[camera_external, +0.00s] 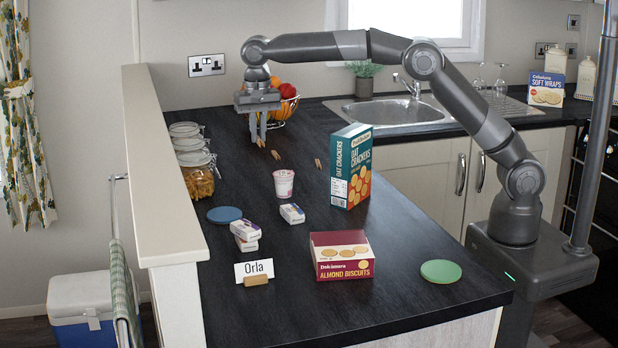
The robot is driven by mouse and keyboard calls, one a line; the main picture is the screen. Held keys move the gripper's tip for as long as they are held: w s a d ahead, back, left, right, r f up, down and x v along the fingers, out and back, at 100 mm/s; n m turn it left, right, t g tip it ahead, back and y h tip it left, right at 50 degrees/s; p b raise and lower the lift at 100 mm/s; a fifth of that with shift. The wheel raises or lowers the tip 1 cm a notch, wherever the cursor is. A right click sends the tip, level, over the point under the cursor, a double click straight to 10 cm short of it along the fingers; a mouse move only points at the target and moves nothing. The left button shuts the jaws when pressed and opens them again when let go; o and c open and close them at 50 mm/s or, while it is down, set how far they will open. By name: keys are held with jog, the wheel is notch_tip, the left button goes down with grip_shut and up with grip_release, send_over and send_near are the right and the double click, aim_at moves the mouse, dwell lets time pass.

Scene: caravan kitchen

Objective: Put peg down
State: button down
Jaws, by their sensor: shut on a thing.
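My gripper (258,137) points straight down over the far left part of the dark worktop, in front of the fruit bowl. Its fingers are shut on a small brown wooden peg (261,143), which shows at the fingertips. I cannot tell whether this peg touches the worktop. A second peg (276,154) lies on the worktop just right of and nearer than the gripper. A third peg (318,163) lies further right, beside the oat crackers box.
The oat crackers box (351,166) stands right of the pegs, and a white-pink cup (283,184) stands nearer. Glass jars (197,172) line the left ledge. The fruit bowl (284,106) is close behind my gripper. Bare worktop (245,180) lies between jars and cup.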

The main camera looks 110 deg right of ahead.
notch_tip(320, 180, down, 4)
send_over(238, 216)
notch_tip(238, 216, down, 7)
jog(key=shift+f, duration=2.15)
jog(key=shift+f, duration=0.1)
jog(key=shift+f, duration=0.1)
jog(key=c, duration=1.5)
grip_release()
